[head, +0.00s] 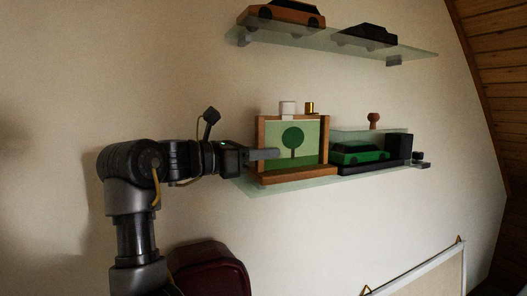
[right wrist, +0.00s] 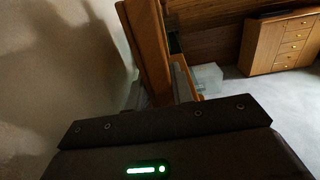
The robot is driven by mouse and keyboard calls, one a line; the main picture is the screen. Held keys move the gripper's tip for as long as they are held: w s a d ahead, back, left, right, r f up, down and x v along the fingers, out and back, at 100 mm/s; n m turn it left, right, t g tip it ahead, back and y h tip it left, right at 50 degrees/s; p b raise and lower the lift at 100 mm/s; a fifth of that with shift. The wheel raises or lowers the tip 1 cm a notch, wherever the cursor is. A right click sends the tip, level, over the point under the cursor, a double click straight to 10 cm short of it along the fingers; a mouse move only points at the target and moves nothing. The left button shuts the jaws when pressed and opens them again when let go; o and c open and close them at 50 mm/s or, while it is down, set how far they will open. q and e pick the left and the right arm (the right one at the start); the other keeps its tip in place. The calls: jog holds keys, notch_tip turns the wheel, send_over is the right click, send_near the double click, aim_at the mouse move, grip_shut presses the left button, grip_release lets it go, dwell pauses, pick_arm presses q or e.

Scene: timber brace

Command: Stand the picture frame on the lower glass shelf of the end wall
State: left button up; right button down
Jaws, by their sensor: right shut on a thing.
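The picture frame (head: 293,137) has a wooden border and a dark green tree on a light green ground. It is upright at the left part of the lower glass shelf (head: 290,187) in the head view. I cannot tell whether its base touches the glass. My right gripper (head: 264,154) is shut on the frame's left side. In the right wrist view, the frame's wooden edge (right wrist: 148,45) rises from between the fingers, and the picture face is hidden. My left gripper is not in view.
The upper shelf (head: 335,43) holds two cars. A maroon object (head: 208,268) is below.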

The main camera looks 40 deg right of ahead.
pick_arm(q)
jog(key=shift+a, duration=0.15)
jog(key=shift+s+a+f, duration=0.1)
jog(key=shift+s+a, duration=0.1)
pick_arm(e)
jog(key=shift+f, duration=0.1)
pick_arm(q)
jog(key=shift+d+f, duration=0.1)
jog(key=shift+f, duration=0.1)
pick_arm(e)
jog(key=shift+f, duration=0.2)
jog(key=c, duration=1.2)
grip_release()
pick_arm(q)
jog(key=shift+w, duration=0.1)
pick_arm(e)
jog(key=shift+o, duration=0.4)
pick_arm(q)
jog(key=shift+b, duration=0.3)
pick_arm(e)
jog(key=shift+f, duration=0.1)
